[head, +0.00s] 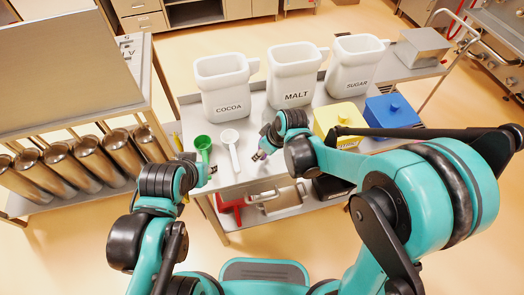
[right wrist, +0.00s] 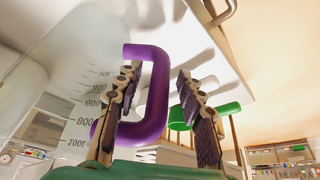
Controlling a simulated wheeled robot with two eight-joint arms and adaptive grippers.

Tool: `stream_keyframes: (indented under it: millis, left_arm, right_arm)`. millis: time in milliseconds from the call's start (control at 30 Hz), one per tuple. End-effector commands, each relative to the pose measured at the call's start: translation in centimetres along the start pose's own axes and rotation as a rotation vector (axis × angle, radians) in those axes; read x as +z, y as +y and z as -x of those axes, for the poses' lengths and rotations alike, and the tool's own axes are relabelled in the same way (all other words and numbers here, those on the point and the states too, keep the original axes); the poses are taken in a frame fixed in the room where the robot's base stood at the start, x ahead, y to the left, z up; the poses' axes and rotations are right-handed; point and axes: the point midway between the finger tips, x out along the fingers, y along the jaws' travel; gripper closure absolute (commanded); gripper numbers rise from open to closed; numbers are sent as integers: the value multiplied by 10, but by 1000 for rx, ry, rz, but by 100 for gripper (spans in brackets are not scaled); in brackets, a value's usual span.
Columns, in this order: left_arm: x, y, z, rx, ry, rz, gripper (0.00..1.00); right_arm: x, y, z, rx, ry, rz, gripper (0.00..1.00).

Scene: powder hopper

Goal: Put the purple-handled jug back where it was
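The purple-handled jug (right wrist: 75,100) shows in the right wrist view as a clear vessel with printed graduations at the left. Its purple handle (right wrist: 158,95) stands between the two fingers of my right gripper (right wrist: 165,110). The fingers are apart, with a visible gap between the handle and the right-hand finger. I cannot make out the jug in the head view, where my right gripper (head: 262,154) is over the front of the table. My left gripper (head: 212,170) is near the table's front left edge; its fingers are too small to judge.
White containers labelled COCOA (head: 225,88), MALT (head: 293,75) and SUGAR (head: 355,65) stand along the table's back. A green scoop (head: 203,145) and white scoop (head: 231,145) lie in front. Yellow (head: 340,120) and blue (head: 392,110) boxes stand right. Metal cylinders (head: 95,158) hang left.

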Motion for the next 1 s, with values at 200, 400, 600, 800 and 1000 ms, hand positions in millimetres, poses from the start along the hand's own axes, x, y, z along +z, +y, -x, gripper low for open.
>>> stream_keyframes:
  millis: [200,400,600,800,1000]
  left_arm:
    - [-5,0,8,0,0,0,66]
    - [-14,0,20,0,0,0,66]
    - [-21,0,29,0,0,0,66]
    - [-24,0,33,0,0,0,66]
    - [-23,0,33,0,0,0,66]
  right_arm:
    - [-2,0,19,0,0,-1,61]
    - [-2,0,65,0,0,-2,61]
    - [-2,0,104,1,0,-1,61]
    - [-1,0,121,0,0,0,61]
    - [1,1,126,6,1,-11,61]
